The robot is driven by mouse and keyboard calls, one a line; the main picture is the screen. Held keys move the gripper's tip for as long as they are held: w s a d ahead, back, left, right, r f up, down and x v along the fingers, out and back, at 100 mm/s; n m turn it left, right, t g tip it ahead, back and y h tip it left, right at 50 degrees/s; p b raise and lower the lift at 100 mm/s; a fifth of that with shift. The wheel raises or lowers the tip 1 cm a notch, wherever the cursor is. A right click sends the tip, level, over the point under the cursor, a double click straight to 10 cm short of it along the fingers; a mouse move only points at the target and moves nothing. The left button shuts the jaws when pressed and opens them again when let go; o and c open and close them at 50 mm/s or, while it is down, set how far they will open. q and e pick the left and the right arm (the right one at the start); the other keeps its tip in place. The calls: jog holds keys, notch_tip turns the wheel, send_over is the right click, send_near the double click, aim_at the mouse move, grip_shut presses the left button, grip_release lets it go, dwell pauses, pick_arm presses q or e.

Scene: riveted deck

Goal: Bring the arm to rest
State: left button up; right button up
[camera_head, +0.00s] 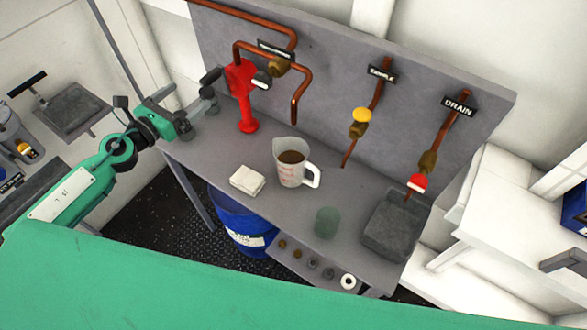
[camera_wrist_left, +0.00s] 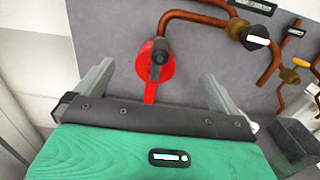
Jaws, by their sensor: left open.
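My left arm (camera_head: 80,195) reaches in from the left in the head view, green with dark joints. My left gripper (camera_head: 213,90) is open and empty above the left end of the bench. Its two grey fingers also show wide apart in the left wrist view (camera_wrist_left: 156,74). A red pump-like fixture (camera_head: 243,95) stands just right of the fingers in the head view. In the left wrist view the red fixture (camera_wrist_left: 150,92) appears between and beyond the fingers, and I see no contact. My right gripper is not in view.
Copper pipes (camera_head: 304,75) with valves run along the backboard. A blue drum (camera_head: 235,222) stands below.

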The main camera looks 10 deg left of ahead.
pick_arm(q)
jog(key=shift+s+a, duration=0.15)
jog(key=shift+s, duration=0.2)
dwell(0.3)
